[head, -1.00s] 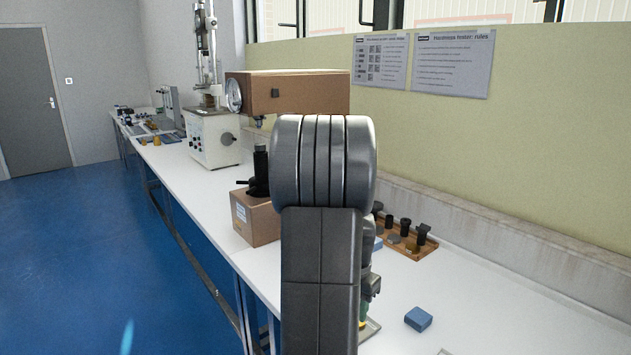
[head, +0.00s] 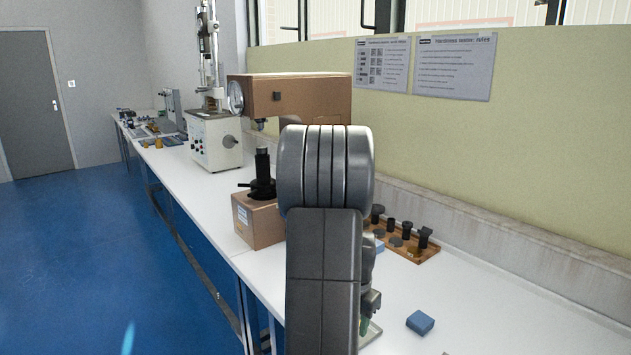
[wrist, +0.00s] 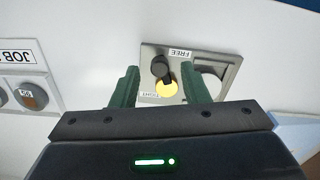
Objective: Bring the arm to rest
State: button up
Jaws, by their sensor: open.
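My arm (head: 325,260) stands upright in the middle of the head view and hides part of the bench. My gripper (wrist: 163,88) shows in the wrist view with its two green fingers spread apart and nothing between them. Beyond the fingertips lies a metal plate (wrist: 222,60) with a black lever knob, a yellow disc, a round opening and labels including "FREE". The fingers appear apart from the plate. In the head view the gripper is mostly hidden behind my arm.
A brown hardness tester (head: 300,95) stands behind my arm. A wooden tray (head: 425,250) with dark cylindrical parts lies to the right. A blue block (head: 420,322) sits on the white bench (head: 480,300). A panel labelled "JOB" (wrist: 22,57) shows left in the wrist view.

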notch_tip(320, 180, up, 12)
notch_tip(320, 180, down, 14)
jog(key=shift+s+r, duration=0.1)
jog(key=shift+d+r+n, duration=0.1)
jog(key=shift+r+n, duration=0.05)
jog(key=shift+n, duration=0.25)
jog(key=shift+s+d+n, duration=0.1)
jog(key=shift+d+n, duration=0.15)
jog(key=shift+n, duration=0.4)
jog(key=shift+s+d+n, duration=0.1)
jog(key=shift+d+n, duration=0.1)
jog(key=shift+n, duration=0.45)
jog(key=shift+r, duration=0.15)
